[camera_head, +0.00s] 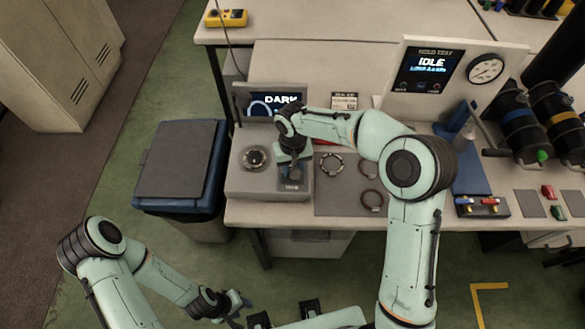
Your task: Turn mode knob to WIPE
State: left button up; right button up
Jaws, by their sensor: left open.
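A round dark knob with a light ring (256,157) sits on the left part of a grey bench device (240,183). The device's screen (262,102) reads "DARK". My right gripper (292,172) points down over a dark square on the device, just right of the knob and apart from it. Its fingers are small and partly hidden by the wrist, so I cannot tell its opening. My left gripper (238,306) is open and low in front of the bench, well away from the knob. The knob's markings are too small to read.
A dark mat (332,197) with several rings lies right of the device. A "HOLD TEST" panel (440,80) reads "IDLE" and has a round gauge (486,69). A blue-rimmed bin (180,165) stands left of the bench. The green floor (130,185) is clear there.

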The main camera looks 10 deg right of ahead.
jog(key=m+b, duration=0.1)
jog(key=m, duration=0.1)
jog(key=shift+m, duration=0.4)
jog(key=m, duration=0.3)
jog(key=shift+m+b, duration=0.3)
jog(key=shift+b, duration=0.1)
jog(key=m, duration=0.3)
jog(key=shift+m, duration=0.3)
pick_arm(q)
jog(key=s+f, duration=0.1)
jog(key=f, duration=0.2)
jog(key=shift+s, duration=0.4)
pick_arm(e)
jog(key=m, duration=0.4)
jog(key=o, duration=1.1)
jog(key=shift+c, duration=0.2)
